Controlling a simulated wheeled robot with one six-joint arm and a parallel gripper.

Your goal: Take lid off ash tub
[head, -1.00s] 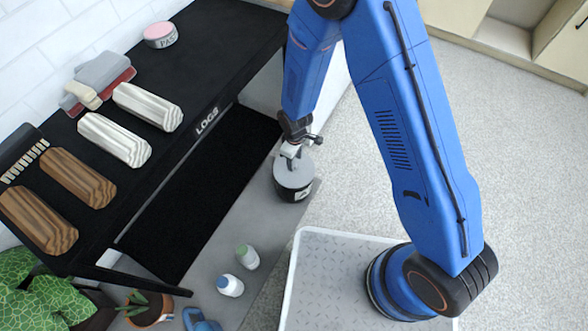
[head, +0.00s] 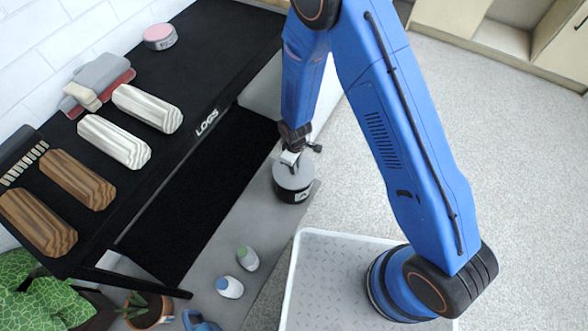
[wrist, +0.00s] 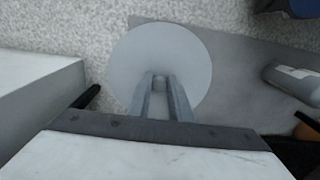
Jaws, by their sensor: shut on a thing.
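The ash tub (head: 291,196) is a dark round tub with a pale label, standing on the grey floor strip beside the black bench. Its flat grey lid (head: 284,180) is on top and seems seated on the tub. In the wrist view the lid (wrist: 190,50) is a pale grey disc that hides the tub below it. My gripper (head: 289,160) points down over the lid's middle. In the wrist view its two fingers (wrist: 161,82) are close together, shut on the lid's handle, which they mostly hide.
The black bench (head: 225,45) with logs on it stands to the left. Two small bottles (head: 248,258) (head: 229,287) stand in front of the tub on the floor strip. A white tray-like platform (head: 330,265) is nearer my base. Pale floor to the right is clear.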

